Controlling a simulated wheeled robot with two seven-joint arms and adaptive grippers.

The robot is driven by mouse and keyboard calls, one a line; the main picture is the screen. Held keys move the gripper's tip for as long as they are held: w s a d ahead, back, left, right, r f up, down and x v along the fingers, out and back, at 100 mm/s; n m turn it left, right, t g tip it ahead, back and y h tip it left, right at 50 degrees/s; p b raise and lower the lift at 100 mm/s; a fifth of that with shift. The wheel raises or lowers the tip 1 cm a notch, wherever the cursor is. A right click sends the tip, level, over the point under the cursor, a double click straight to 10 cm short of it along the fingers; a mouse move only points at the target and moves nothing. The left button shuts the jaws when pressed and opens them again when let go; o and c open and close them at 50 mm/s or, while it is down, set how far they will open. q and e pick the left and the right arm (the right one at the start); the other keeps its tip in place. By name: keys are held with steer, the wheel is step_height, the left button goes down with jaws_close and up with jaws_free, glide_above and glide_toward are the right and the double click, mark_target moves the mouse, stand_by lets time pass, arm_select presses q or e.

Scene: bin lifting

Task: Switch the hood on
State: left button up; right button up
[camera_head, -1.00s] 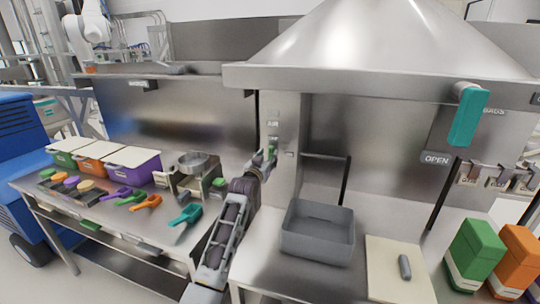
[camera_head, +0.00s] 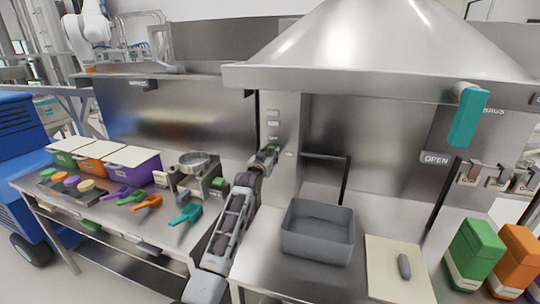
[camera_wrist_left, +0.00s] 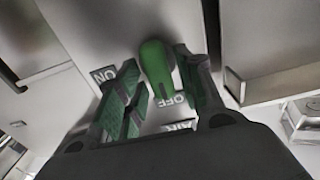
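The steel hood (camera_head: 380,45) fills the top right of the head view. On the post below it is a panel with small labels. In the left wrist view a green lever (camera_wrist_left: 157,68) stands beside the OFF label (camera_wrist_left: 166,97), and the ON label (camera_wrist_left: 103,74) lies to the left. My left gripper (camera_head: 267,155) is at the panel. In the wrist view its fingers (camera_wrist_left: 165,88) are apart, one each side of the lever, with the lever nearer the right finger. Contact cannot be told. In the head view the gripper hides the lever. My right gripper is not in view.
A grey bin (camera_head: 318,250) stands on the counter below the post, beside a cutting board (camera_head: 390,285). A teal handle (camera_head: 467,117) hangs at the hood's right edge. Colored scoops and lidded bins (camera_head: 130,175) are on the left table. Green and orange boxes (camera_head: 475,250) stand at right.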

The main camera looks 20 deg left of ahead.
arm_select(q)
jaws_close()
steer(key=shift+m+p, duration=0.55)
steer(key=shift+m, duration=0.25)
steer(key=shift+d+m+p, duration=0.15)
steer(key=shift+m+p, duration=0.45)
steer(key=shift+m, duration=0.5)
steer(key=shift+m+p, duration=0.4)
steer(key=shift+m, duration=0.5)
steer(key=shift+d+f+m+p, duration=0.15)
steer(key=shift+m+p, duration=0.35)
steer(key=shift+m, duration=1.6)
steer(key=shift+d+f+m+p, duration=0.15)
steer(key=shift+m+p, duration=0.4)
steer(key=shift+m, duration=1.55)
steer(key=shift+d+f+m+p, duration=0.1)
steer(key=shift+f+m+p, duration=0.3)
steer(key=shift+m, duration=1.7)
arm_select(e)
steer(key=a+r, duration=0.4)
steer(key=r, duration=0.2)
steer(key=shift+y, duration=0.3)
arm_select(q)
steer(key=shift+r, duration=0.15)
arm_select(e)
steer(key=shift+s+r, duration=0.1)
